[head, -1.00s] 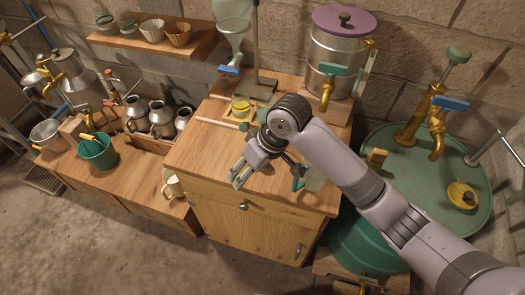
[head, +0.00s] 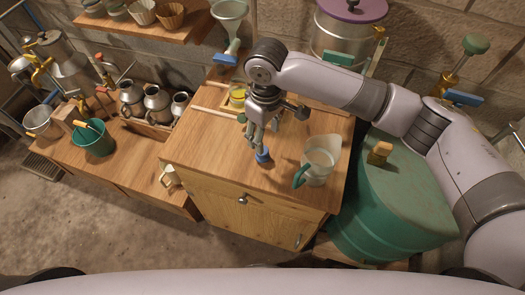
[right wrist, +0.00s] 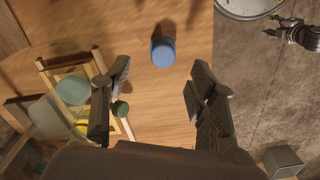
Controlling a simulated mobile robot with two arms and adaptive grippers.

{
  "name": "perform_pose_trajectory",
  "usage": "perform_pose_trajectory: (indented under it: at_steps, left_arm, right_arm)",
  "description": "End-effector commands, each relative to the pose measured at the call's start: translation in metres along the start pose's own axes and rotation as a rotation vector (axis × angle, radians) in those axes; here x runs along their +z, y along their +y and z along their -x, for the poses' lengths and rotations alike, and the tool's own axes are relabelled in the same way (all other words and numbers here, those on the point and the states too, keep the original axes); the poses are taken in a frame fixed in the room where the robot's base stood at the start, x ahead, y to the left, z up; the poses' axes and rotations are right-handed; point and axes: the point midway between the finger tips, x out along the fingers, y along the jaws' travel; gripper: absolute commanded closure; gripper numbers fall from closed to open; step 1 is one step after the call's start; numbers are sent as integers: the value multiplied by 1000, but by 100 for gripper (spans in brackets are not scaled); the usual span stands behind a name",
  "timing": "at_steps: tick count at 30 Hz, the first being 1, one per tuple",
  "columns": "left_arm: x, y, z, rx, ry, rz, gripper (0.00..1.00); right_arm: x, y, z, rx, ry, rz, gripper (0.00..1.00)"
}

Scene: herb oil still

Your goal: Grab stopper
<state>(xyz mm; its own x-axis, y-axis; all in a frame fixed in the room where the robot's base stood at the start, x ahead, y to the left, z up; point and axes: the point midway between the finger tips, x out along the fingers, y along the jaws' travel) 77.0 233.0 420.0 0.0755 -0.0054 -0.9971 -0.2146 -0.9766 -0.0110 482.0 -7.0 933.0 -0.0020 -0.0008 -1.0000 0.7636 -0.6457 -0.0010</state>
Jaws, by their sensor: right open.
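A small blue stopper (head: 263,157) stands on the wooden cabinet top (head: 205,150), left of a clear jug. It also shows in the right wrist view (right wrist: 163,50), just beyond the fingertips and roughly midway between them. My right gripper (head: 256,143) points down close to the stopper, its fingers partly overlapping it from the head. In the wrist view the right gripper's fingers (right wrist: 158,78) are wide apart with nothing between them. My left gripper does not show.
The clear jug with a green handle (head: 318,162) stands close on the right. A wooden rack (right wrist: 62,75) with a yellow item (head: 237,96) lies behind the gripper. A green drum (head: 395,215) borders the cabinet on the right. The front left of the cabinet top is clear.

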Motion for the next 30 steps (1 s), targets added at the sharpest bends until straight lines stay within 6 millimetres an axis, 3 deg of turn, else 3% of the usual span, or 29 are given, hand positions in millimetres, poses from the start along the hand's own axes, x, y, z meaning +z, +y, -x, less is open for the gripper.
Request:
perform_pose_trajectory:
  at_steps: [3, 11, 21, 30]
  left_arm:
    - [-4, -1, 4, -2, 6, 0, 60]
    - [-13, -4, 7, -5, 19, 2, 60]
    - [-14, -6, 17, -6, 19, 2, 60]
    - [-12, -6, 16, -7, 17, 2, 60]
  right_arm:
    - [0, 0, -19, -1, -2, -1, 47]
    - [-1, -1, -38, 0, -1, 0, 47]
    - [-4, -6, -82, 0, -1, 0, 47]
    - [-5, -5, -84, 0, 1, 0, 50]
